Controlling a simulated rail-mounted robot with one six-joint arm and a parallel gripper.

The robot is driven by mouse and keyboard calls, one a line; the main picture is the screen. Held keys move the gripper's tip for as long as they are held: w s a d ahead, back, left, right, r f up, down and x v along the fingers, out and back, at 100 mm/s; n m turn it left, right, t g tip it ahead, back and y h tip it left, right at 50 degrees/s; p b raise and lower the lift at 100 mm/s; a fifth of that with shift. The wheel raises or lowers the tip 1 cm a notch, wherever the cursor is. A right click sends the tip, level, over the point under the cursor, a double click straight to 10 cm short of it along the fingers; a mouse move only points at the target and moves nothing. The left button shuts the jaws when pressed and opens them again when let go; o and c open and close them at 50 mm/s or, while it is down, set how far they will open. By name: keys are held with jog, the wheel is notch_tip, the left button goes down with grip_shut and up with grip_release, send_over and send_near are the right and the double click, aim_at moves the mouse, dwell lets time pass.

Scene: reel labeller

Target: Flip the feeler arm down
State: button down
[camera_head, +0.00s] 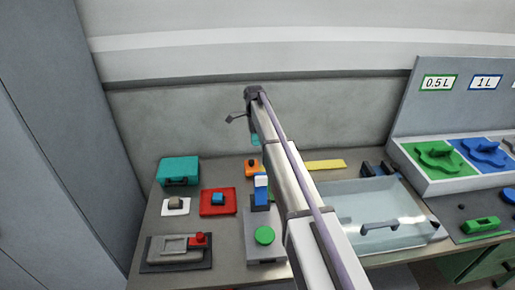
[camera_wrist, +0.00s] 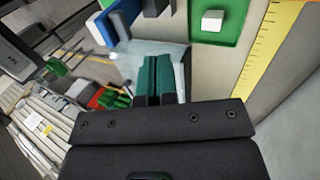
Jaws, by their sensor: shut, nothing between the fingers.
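My gripper (camera_wrist: 162,62) shows in the wrist view as two teal fingers side by side, shut with nothing between them. In the head view its teal tip (camera_head: 255,140) is partly hidden behind my arm, above the back of the bench. A grey-based device (camera_head: 252,222) stands left of my arm, with a green disc (camera_head: 264,235) and an upright blue and white part (camera_head: 261,190). A flat grey device with a red block (camera_head: 198,240) lies at the front left. I cannot tell which part is the feeler arm. My gripper appears apart from both devices.
A teal case (camera_head: 178,170), a red tray with a blue block (camera_head: 218,202) and an orange part (camera_head: 252,166) are on the left. A yellow strip (camera_head: 325,165) and a clear bin (camera_head: 375,212) lie right of my arm. Green and blue holders (camera_head: 438,155) are farther right.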

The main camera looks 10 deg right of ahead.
jog(key=s+f+b, duration=0.5)
jog(key=s+f, duration=0.1)
jog(key=s, duration=0.1)
jog(key=shift+s+a+f, duration=0.2)
jog(key=shift+a+f, duration=0.15)
jog(key=shift+a, duration=0.05)
jog(key=shift+s+a+r, duration=0.1)
